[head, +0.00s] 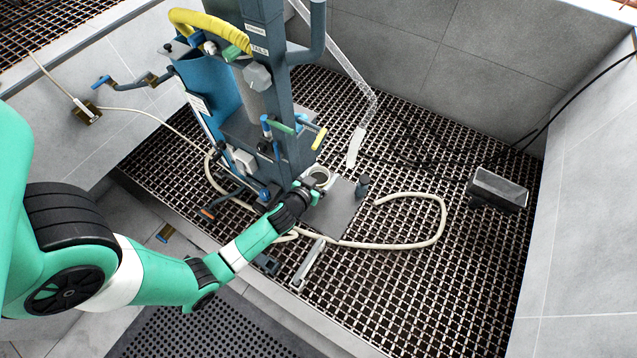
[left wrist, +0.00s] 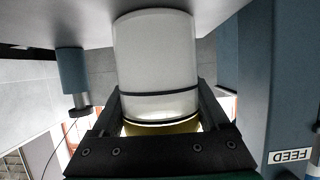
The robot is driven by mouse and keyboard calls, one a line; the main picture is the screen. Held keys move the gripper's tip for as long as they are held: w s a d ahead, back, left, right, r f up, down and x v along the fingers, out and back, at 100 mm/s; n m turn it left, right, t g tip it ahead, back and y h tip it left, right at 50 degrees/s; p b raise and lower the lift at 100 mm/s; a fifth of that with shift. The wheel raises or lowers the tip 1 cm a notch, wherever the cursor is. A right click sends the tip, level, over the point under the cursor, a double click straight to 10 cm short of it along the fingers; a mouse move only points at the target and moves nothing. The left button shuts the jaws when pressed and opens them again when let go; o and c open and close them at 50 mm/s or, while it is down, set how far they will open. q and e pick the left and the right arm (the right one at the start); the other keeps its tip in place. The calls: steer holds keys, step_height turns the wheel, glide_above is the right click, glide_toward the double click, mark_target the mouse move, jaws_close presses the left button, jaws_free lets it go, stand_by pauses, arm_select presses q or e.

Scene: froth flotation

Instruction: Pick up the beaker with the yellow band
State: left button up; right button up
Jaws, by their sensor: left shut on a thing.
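The beaker (head: 320,173) is a small pale, round vessel at the inner edge of the grey plate beside the blue machine. In the left wrist view the beaker (left wrist: 155,50) is large and whitish, with a dark line around it and a yellow band near the lower picture edge. My left gripper (head: 314,186) is shut on it, with one dark finger on each side in the left wrist view (left wrist: 160,95). I cannot tell whether the beaker touches the plate. My right gripper is not in view.
The blue flotation machine (head: 283,100) stands close beside the gripper. The grey plate (head: 338,210) carries a small dark knob (head: 362,186). A cream hose (head: 442,215) loops over the grating. A grey box (head: 497,188) lies at the right. The grating at front right is clear.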

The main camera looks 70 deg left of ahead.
arm_select(q)
steer(key=shift+c, duration=1.4)
steer(key=shift+r+p, duration=0.4)
steer(key=shift+r, duration=0.05)
step_height(320, 180, up, 3)
steer(key=shift+f+p, duration=0.1)
steer(key=shift+p, duration=1.05)
steer(key=w+r+p+v, duration=0.1)
steer(key=p+v, duration=0.1)
steer(key=v, duration=0.6)
steer(key=r+p+v, duration=0.1)
steer(key=v, duration=0.7)
steer(key=shift+w+d+r+p, duration=0.15)
steer(key=shift+d+r+p, duration=0.2)
steer(key=shift+r, duration=0.2)
